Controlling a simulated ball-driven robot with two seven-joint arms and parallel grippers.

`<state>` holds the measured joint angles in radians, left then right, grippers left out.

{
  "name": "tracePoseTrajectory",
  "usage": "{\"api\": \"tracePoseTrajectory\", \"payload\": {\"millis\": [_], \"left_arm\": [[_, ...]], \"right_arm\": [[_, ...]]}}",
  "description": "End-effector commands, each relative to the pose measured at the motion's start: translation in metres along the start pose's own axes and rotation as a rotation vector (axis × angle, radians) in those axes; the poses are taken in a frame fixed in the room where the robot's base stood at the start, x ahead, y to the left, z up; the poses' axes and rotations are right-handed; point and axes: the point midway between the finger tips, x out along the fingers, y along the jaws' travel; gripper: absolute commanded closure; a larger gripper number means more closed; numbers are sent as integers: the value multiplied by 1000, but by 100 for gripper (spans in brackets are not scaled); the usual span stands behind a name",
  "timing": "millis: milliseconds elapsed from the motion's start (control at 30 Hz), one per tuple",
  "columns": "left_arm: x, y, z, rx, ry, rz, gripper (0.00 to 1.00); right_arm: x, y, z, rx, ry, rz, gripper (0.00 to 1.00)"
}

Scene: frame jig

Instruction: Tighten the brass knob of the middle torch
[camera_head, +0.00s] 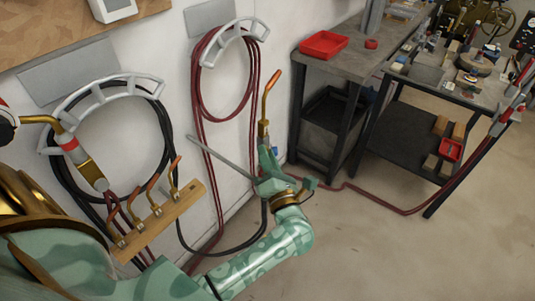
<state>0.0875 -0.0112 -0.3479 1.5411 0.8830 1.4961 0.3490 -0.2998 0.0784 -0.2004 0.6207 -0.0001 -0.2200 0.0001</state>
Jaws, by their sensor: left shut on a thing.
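The middle torch (263,129) stands nearly upright at the picture's centre, with a brass body and a bent copper tip pointing up. My left gripper (268,163) is shut at the torch's lower end. The jaws hide that end, and I cannot make out the brass knob separately. Another torch (88,172), with a brass body and a red band, is at the left. A red-handled torch-like tool (504,115) is at the far right, too small to tell in detail. My right gripper is not in view.
A thin grey rod (218,158) runs from the upper left to my left gripper. A wooden rack (165,217) with several copper tips is at lower left. Hoses hang on wall hooks (238,32). A grey bench (360,50) with a red tray (323,44) stands behind. The floor at lower right is clear.

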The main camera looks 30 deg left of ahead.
Motion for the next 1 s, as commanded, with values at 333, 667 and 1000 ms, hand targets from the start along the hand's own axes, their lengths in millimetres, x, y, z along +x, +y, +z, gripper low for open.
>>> {"api": "tracePoseTrajectory", "payload": {"millis": [333,667,1000], "left_arm": [[0,0,-1,103,-30,0,100],[0,0,-1,115,-33,0,100],[0,0,-1,113,-33,0,57]], "right_arm": [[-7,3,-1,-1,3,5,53],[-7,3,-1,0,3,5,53],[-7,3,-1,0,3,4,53]]}}
